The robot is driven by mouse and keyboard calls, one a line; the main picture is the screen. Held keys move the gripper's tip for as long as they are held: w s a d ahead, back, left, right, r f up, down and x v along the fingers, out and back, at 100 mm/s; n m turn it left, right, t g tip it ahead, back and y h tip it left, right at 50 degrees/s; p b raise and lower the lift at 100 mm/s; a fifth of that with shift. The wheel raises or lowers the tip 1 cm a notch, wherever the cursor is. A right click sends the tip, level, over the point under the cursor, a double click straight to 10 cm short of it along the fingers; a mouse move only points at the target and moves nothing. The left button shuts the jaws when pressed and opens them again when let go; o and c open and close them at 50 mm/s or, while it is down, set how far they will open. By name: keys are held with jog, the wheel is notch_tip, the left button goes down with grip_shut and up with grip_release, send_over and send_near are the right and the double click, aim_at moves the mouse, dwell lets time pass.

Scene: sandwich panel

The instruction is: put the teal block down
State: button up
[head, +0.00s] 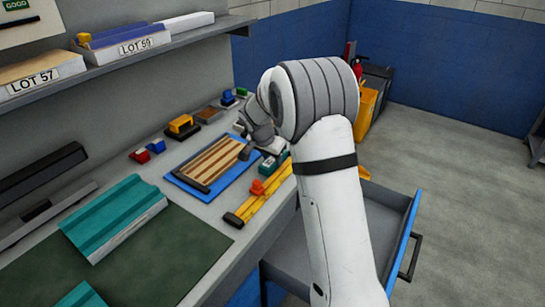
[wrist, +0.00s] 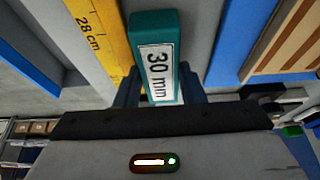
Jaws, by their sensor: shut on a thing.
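The teal block (wrist: 154,45) carries a white label reading "30 mm" in the wrist view. My gripper (wrist: 158,92) is shut on it, with a dark finger on each side. In the head view, the teal block (head: 268,166) shows below my gripper, between the blue board and the yellow ruler. My wrist and arm hide part of it and most of my gripper there. I cannot tell whether its underside touches the bench.
A blue board (head: 222,187) holding a striped wooden panel (head: 215,163) lies left of the block. A yellow ruler (head: 262,203) with an orange slider lies near the bench edge. An open drawer (head: 402,245) juts out at right. A green mat (head: 165,265) lies in front.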

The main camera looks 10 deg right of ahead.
jog(key=shift+f, duration=0.1)
jog(key=o, duration=1.1)
jog(key=shift+o, duration=0.2)
jog(key=shift+f, duration=0.1)
jog(key=shift+d, duration=0.1)
